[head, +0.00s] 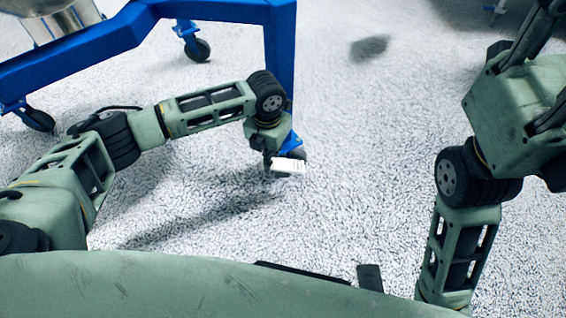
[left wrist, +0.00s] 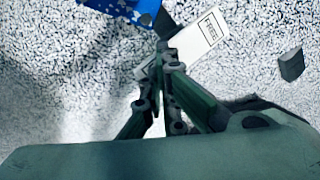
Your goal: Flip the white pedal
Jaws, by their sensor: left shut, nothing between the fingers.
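The white pedal (head: 288,166) is a small flat plate at the caster on the foot of the blue frame's near leg. In the left wrist view the pedal (left wrist: 203,34) shows dark printed lettering in a box and lies tilted. My left gripper (head: 268,160) is at the pedal's left end, shut with nothing between its fingers. In the left wrist view the closed fingertips (left wrist: 165,52) overlap the pedal's lower left part; I cannot tell whether they touch it. My right gripper (head: 535,50) is only partly in view at the right edge; its fingertips are cut off.
The blue frame (head: 215,12) stands at upper left on casters, with other wheels (head: 197,49) farther back. The speckled floor (head: 370,130) is clear between my arms.

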